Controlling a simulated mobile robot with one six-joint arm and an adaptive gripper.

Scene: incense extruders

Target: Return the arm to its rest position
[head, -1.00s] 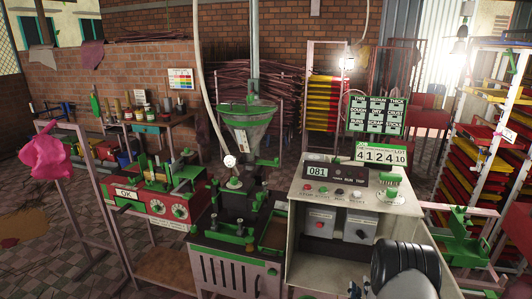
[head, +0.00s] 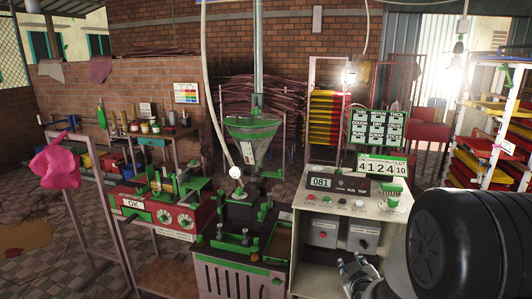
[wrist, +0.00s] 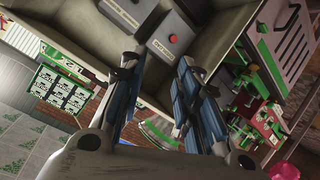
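My arm (head: 455,240) fills the lower right of the head view as a large dark cylinder. My gripper (head: 358,272) shows in part at the bottom of that view, in front of the control cabinet (head: 312,262). In the wrist view, my gripper (wrist: 158,66) has two fingers with blue pads standing apart, with nothing between them. Beyond the fingers is the cabinet with its grey switch boxes (wrist: 172,38), seen tilted. I cannot tell the exact gap between gripper and cabinet.
The extruder with its green-rimmed hopper (head: 252,128) stands left of the cabinet. A red machine (head: 160,208) and a pink cloth (head: 53,165) on a frame are further left. Tray racks (head: 490,150) stand at right. Open floor (head: 35,225) lies at far left.

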